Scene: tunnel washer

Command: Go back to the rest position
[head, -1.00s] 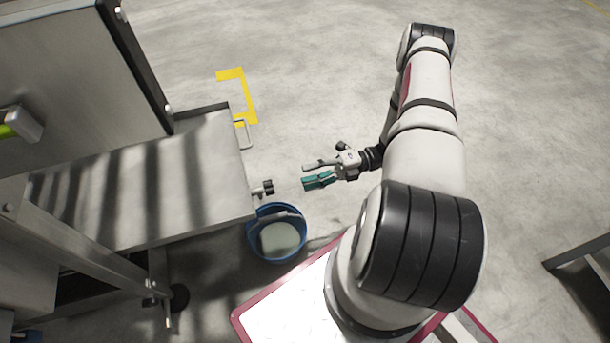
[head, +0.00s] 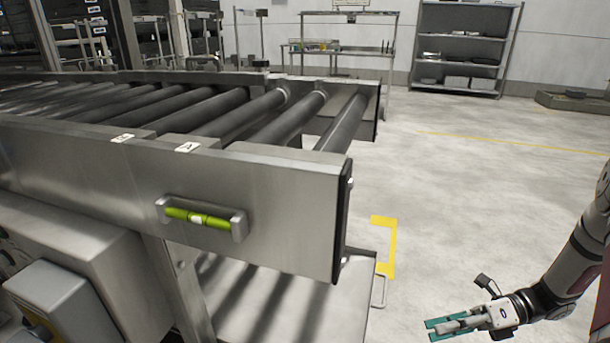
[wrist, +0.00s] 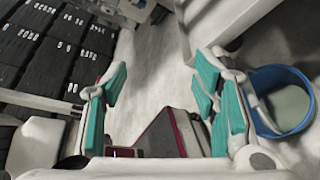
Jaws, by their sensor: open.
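My gripper (head: 455,326) is at the lower right of the head view, with green finger pads, to the right of the steel machine and above the floor. In the wrist view my gripper (wrist: 160,98) is open, its fingers well apart with nothing between them. Through the gap I see grey floor and part of my own base. A blue bucket (wrist: 262,128) with pale contents stands at the right of the wrist view, behind the right finger. The bucket is out of the head view.
A roller conveyor (head: 240,180) with a green level (head: 200,217) on its side fills the left. A steel tray (head: 290,305) with a handle lies below it. Yellow floor tape (head: 388,245) is beside it.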

